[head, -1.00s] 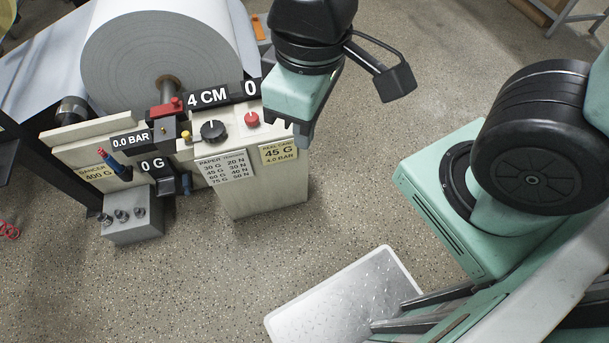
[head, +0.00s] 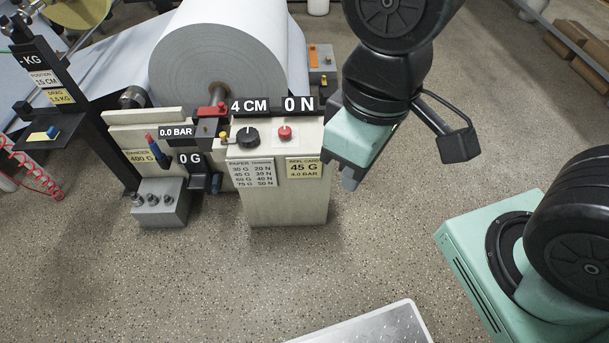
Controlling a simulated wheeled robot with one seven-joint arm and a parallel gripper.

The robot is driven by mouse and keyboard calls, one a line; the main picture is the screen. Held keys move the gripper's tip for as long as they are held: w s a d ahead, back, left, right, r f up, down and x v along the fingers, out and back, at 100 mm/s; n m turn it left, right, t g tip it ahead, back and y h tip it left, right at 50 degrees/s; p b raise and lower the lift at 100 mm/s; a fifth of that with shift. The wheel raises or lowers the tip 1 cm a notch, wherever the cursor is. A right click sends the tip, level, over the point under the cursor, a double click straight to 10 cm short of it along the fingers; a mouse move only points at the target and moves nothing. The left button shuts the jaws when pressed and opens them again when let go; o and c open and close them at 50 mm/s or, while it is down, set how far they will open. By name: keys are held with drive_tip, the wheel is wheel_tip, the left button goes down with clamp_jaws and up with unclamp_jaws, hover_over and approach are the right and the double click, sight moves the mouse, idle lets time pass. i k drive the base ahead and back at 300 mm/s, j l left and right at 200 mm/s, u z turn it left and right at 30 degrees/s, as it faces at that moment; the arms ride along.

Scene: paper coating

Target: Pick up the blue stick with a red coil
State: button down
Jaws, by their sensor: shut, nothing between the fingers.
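A red coiled line (head: 32,172) hangs at the far left below a dark shelf. Small blue pieces (head: 22,108) show by that shelf; whether the coil joins them is unclear. My gripper (head: 350,178) is shut and empty, pointing down just right of the control box, well to the right of both the stick and the coil.
A large paper roll (head: 215,65) stands behind the control box (head: 285,205) with its knob and red button. A grey block with several knobs (head: 160,203) sits below the stick. A dark post (head: 85,125) rises at left.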

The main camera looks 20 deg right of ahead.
sight(152, 143)
drive_tip(key=i+j, duration=1.4)
drive_tip(key=j, duration=0.15)
